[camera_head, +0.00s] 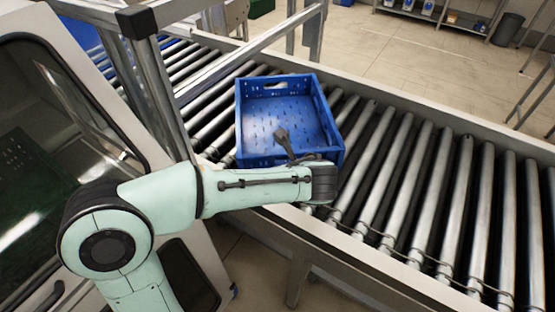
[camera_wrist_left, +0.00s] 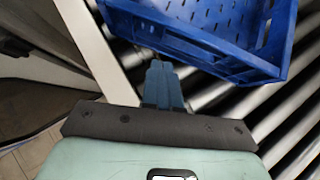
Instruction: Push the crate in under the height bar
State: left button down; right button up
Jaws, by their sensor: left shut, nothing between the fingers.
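The blue open crate (camera_head: 327,118) sits upright on the roller conveyor and looks empty. The metal height bar (camera_head: 250,48) crosses above the rollers, up and left of the crate in the head view. The crate is on the near right side of the bar. My left gripper (camera_head: 281,134) is shut and empty, overlapping the crate's near right part in the head view. In the left wrist view, its fingertips (camera_wrist_left: 158,64) are close to the lower edge of the crate wall (camera_wrist_left: 195,44); whether they touch it I cannot tell. My right gripper is not in view.
The conveyor rollers (camera_head: 455,190) are bare to the right of the crate. A side rail (camera_head: 375,262) runs along the near edge. A metal post (camera_head: 158,95) with a black cap stands at the left, beside a glazed cabinet (camera_head: 35,130).

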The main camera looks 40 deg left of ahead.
aim_at(274, 159)
pick_arm(q)
jog(key=shift+w+a+f, duration=0.15)
jog(key=shift+w+a, duration=0.3)
jog(key=shift+a, duration=0.25)
jog(key=shift+w+a+f, duration=0.15)
jog(key=shift+w+a, duration=0.25)
jog(key=shift+a, duration=0.35)
jog(key=shift+w+a+f, duration=0.15)
jog(key=shift+w+a, duration=0.3)
jog(key=shift+a, duration=0.25)
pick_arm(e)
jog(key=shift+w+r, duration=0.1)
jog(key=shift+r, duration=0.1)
pick_arm(q)
jog(key=w+a+p, duration=0.4)
jog(key=a, duration=0.3)
jog(key=shift+w+a, duration=0.25)
jog(key=shift+w, duration=0.15)
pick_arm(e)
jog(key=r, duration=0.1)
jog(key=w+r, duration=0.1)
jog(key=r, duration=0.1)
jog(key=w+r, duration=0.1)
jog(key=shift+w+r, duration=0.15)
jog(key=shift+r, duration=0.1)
